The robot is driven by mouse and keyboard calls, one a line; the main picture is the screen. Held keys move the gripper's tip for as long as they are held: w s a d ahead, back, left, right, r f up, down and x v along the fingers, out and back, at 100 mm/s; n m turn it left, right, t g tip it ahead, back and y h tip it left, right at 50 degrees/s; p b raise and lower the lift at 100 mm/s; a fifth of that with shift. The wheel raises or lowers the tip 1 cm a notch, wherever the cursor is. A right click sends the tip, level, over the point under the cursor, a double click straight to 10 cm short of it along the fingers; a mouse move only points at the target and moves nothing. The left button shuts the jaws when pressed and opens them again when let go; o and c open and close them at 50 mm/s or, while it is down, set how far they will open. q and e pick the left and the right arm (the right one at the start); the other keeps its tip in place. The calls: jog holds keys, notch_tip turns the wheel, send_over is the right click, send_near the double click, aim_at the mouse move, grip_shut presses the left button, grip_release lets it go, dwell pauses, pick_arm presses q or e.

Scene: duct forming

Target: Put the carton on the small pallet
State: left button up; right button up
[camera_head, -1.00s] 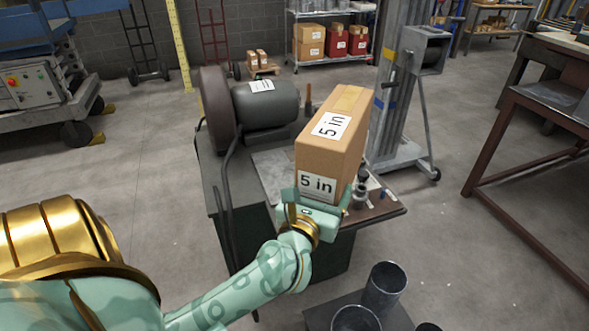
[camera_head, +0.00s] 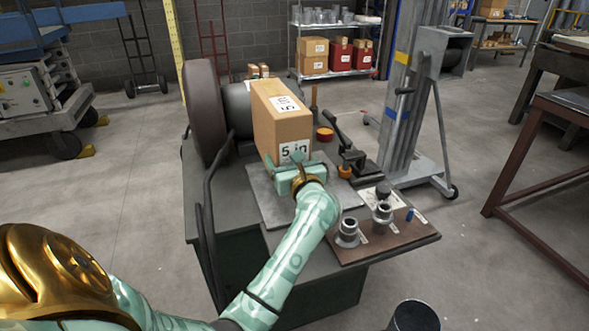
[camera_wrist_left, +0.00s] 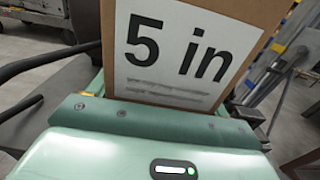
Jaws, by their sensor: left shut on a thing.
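The carton (camera_head: 282,122) is a tall brown box with white "5 in" labels. My left gripper (camera_head: 298,176) is shut on its lower near end and holds it over the grey machine bench; whether it touches the bench top is unclear. In the left wrist view the "5 in" face of the carton (camera_wrist_left: 185,50) fills the space just beyond the green gripper body (camera_wrist_left: 150,122). Two small cartons (camera_head: 258,70) show on the floor behind the held carton. The pallet under them is hidden in the head view now. My right gripper is not in view.
The bench carries a dark motor wheel (camera_head: 204,105) and a brown board (camera_head: 385,232) with metal fittings. A grey lifting mast (camera_head: 408,95) stands to the right. A rear shelf (camera_head: 335,72) holds brown and red boxes. Open floor (camera_head: 130,170) lies to the left.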

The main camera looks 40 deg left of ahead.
pick_arm(q)
notch_tip(320, 180, down, 3)
jog(key=shift+r+b, duration=0.1)
jog(key=shift+b, duration=0.45)
notch_tip(320, 180, down, 5)
jog(key=shift+f+b, duration=0.2)
jog(key=shift+b, duration=0.9)
jog(key=shift+r, duration=0.15)
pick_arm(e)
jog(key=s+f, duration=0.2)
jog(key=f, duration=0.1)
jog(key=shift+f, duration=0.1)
pick_arm(q)
jog(key=o, duration=1.6)
jog(key=shift+f, duration=0.3)
jog(key=shift+o, duration=1.2)
jog(key=shift+d+r, duration=0.1)
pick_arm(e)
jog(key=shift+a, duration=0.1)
